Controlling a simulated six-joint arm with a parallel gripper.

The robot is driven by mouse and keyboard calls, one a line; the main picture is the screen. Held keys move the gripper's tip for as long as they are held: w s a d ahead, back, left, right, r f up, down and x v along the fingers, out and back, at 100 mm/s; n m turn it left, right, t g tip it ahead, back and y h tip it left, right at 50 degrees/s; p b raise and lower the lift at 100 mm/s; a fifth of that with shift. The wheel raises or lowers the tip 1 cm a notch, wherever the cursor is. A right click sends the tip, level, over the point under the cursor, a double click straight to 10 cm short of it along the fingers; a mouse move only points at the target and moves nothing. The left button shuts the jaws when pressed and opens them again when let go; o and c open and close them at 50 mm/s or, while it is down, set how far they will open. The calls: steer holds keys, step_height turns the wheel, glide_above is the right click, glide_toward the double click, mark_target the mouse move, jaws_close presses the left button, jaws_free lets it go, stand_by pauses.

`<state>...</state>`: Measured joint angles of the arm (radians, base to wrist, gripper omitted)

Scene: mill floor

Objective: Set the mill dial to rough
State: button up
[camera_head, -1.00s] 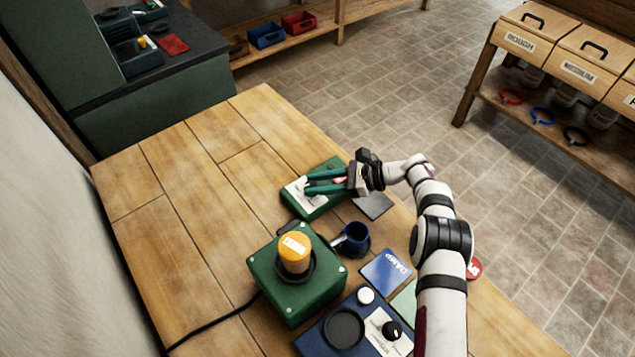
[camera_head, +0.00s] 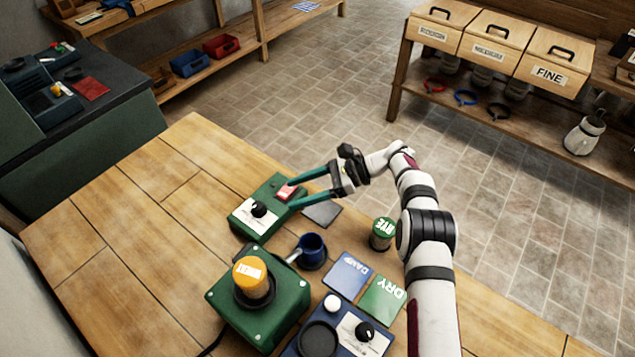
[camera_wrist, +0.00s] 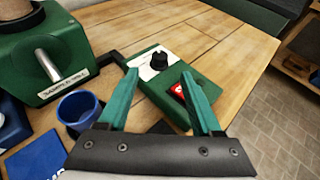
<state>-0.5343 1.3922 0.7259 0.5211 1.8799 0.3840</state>
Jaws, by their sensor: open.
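The mill dial is likely the black knob (camera_head: 258,209) on a white plate on the green control box (camera_head: 246,228). The plate's markings are too small to read. A red switch (camera_head: 287,191) sits beside the knob on the same box. In the wrist view the knob (camera_wrist: 158,60) stands beyond my fingertips, with the red switch (camera_wrist: 178,92) nearer, between the fingers. My gripper (camera_head: 283,190) is open and empty, its green fingers reaching over the red-switch end of the box. The green mill (camera_head: 262,310) stands in front, with an orange-topped container (camera_head: 253,272) on it.
A blue cup (camera_head: 312,246) stands right of the mill. A blue DAMP card (camera_head: 348,274), a green DRY card (camera_head: 382,298) and a green RYE tin (camera_head: 382,233) lie nearer my arm. A blue unit with another black knob (camera_head: 365,331) is in front. The table's left is clear.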

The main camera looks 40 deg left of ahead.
steer(key=v, duration=0.6)
steer(key=shift+w+d, duration=0.15)
steer(key=s+a+r+t+h, duration=0.1)
steer(key=s+a+r+h, duration=0.2)
steer(key=shift+a, duration=0.2)
steer(key=t+h, duration=0.3)
steer(key=t, duration=0.2)
glide_toward(258, 205)
steer(key=shift+h, duration=0.3)
steer(key=x, duration=0.8)
steer(key=shift+s+a+f, duration=0.1)
steer(key=shift+a+f, duration=0.1)
steer(key=shift+a, duration=0.1)
jaws_close()
